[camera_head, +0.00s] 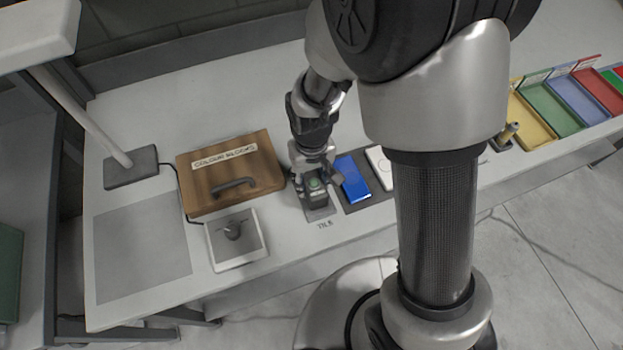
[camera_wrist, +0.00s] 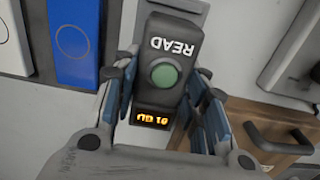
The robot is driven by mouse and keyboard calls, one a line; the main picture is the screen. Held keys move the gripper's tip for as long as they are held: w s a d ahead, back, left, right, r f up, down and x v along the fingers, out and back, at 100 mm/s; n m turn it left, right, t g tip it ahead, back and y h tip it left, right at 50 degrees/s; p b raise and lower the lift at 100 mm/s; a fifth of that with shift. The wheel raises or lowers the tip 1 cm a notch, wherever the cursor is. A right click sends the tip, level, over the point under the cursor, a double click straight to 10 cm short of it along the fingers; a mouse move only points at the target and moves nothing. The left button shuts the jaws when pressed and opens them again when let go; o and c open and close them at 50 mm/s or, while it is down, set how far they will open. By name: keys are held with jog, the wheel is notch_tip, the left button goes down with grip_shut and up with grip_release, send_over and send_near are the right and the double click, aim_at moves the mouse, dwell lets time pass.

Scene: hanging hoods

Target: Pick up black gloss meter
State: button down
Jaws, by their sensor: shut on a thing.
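The black gloss meter (camera_wrist: 174,45) fills the middle of the wrist view, with a green button, the word READ and a small lit orange display. In the head view the meter (camera_head: 316,190) is small, at the front part of the table above the printed word TILE. My gripper (camera_wrist: 165,105) has its blue-padded fingers on both sides of the meter and is shut on it. In the head view my gripper (camera_head: 314,176) reaches down onto the meter from above. A grey tile or pad shows just below the meter; whether the meter touches it I cannot tell.
A wooden box labelled COLOUR BLOCKS (camera_head: 230,172) stands close on the left. A white square plate with a dark knob (camera_head: 237,240) lies front left. A blue panel (camera_head: 352,180) and a white panel (camera_head: 380,167) lie close on the right. Coloured trays (camera_head: 565,102) stand far right.

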aim_at(312, 178)
notch_tip(312, 178, up, 20)
jog(key=p, duration=0.6)
jog(key=shift+f+p, duration=0.2)
jog(key=shift+p, duration=0.1)
